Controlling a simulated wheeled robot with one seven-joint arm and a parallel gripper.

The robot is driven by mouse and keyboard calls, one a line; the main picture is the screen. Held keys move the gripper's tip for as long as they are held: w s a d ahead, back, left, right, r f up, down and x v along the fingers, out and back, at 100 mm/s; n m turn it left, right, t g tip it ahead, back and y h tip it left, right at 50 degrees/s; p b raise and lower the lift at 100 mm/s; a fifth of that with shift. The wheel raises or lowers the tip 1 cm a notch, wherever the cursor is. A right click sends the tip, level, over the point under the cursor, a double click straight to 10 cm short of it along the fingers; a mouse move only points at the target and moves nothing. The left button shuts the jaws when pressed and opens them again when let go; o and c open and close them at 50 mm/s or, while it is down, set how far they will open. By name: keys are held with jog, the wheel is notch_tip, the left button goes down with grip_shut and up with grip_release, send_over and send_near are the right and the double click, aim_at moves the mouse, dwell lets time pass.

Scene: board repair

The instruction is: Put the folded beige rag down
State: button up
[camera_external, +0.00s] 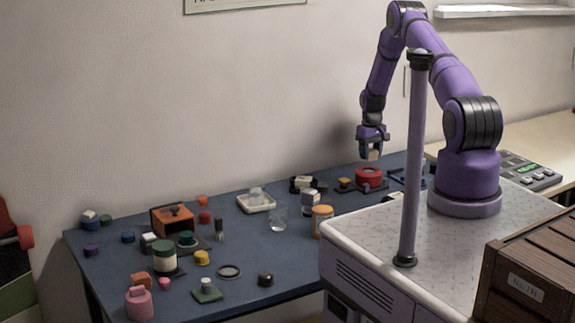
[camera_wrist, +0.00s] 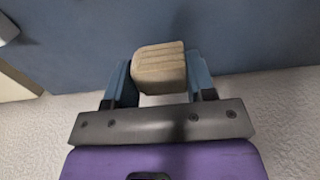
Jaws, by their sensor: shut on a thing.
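The folded beige rag (camera_wrist: 160,68) is a small ribbed block between the two fingers of my gripper (camera_wrist: 160,84) in the wrist view. In the external view my gripper (camera_external: 371,152) points down, shut on the rag (camera_external: 373,155). It is held in the air above the back right part of the blue table (camera_external: 300,258), near a red round thing. The rag touches nothing but the fingers. In the wrist view a plain blue surface lies beyond the rag.
A red round container (camera_external: 368,177) stands below my gripper. A white tray (camera_external: 257,203), a clear glass (camera_external: 278,218) and an orange jar (camera_external: 322,221) stand mid-table. Several small things crowd the left side. Some bare blue table shows at the front middle.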

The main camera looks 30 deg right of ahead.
aim_at(370, 161)
jog(key=shift+f, duration=1.9)
jog(key=shift+f, duration=0.1)
jog(key=o, duration=0.9)
